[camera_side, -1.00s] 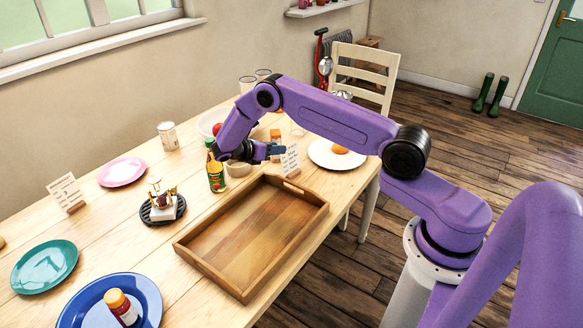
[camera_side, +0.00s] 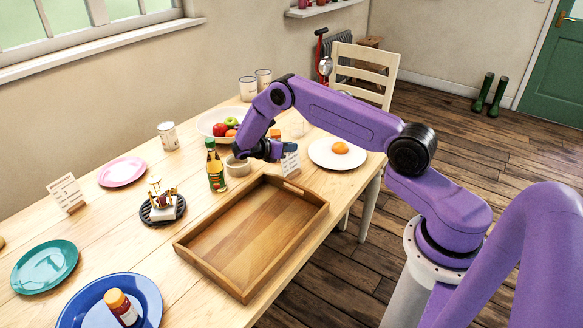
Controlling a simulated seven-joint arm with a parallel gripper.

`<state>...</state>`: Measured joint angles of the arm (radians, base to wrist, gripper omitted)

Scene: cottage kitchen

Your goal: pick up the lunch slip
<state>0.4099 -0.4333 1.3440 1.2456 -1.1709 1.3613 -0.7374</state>
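Two white cards with writing stand on the table, and the writing is too small to tell which is the lunch slip. One card (camera_side: 291,164) stands just behind the wooden tray's far end. The other card (camera_side: 66,192) leans on a small stand at the left, between the pink and teal plates. My gripper (camera_side: 289,147) is low over the table, right at the top edge of the card behind the tray. Its fingers are small and partly overlap the card, so I cannot tell whether they are apart or touch it.
The empty wooden tray (camera_side: 255,235) lies in front of the card. A sauce bottle (camera_side: 216,170) and a small bowl (camera_side: 238,167) stand left of my gripper. A fruit bowl (camera_side: 216,122) is behind.

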